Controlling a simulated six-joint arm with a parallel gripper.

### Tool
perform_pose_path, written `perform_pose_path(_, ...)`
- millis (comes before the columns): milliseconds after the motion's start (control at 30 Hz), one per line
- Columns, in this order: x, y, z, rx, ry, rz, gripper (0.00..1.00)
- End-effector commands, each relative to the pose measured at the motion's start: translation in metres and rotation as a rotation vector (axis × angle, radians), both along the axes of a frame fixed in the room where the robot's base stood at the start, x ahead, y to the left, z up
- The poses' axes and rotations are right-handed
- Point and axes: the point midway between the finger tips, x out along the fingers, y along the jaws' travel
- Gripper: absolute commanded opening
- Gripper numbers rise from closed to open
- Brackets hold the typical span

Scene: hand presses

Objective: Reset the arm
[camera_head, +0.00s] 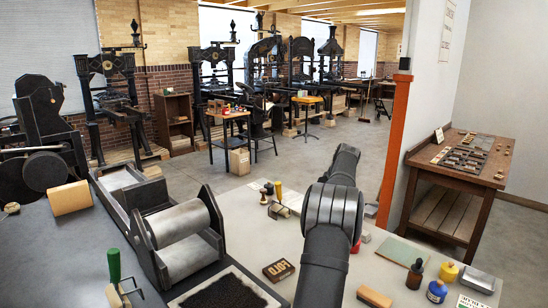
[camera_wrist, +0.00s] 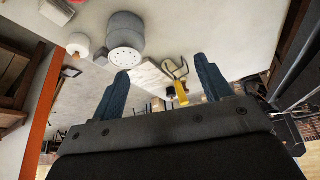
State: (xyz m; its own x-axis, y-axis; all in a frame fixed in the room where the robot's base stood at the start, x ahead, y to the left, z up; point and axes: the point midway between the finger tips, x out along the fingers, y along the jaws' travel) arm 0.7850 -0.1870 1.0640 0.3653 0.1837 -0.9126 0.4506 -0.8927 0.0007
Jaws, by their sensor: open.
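My arm (camera_head: 325,225) rises from the bottom edge of the head view and reaches over the pale table, bent at a thick dark joint. Its far end points away, and the gripper itself is hidden there. In the wrist view my gripper (camera_wrist: 162,65) shows two blue fingers spread well apart. Nothing is held between them. A yellow-handled item (camera_wrist: 181,93) shows beyond the gap between the fingers, near the right one; its distance is hard to tell.
A roller press (camera_head: 180,232) stands left of my arm, with a black inked tray (camera_head: 228,290) before it. A wooden type block (camera_head: 279,270), a brush (camera_head: 374,297) and small bottles (camera_head: 415,273) lie around the arm's lower part. An orange post (camera_head: 395,150) stands beyond the table.

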Motion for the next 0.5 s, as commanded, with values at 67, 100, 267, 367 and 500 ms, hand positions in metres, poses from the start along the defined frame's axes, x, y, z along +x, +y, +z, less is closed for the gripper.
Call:
perform_pose_path(67,0.006,0.016,0.003,0.000,0.000,0.027,0.71)
perform_pose_path(100,0.008,0.022,0.004,0.000,-0.001,0.039,0.71)
perform_pose_path(267,0.014,0.044,0.009,0.000,0.000,0.077,0.71)
perform_pose_path(367,0.017,0.052,0.011,0.000,0.000,0.092,0.71)
perform_pose_path(500,0.018,0.058,0.012,0.000,0.000,0.102,0.71)
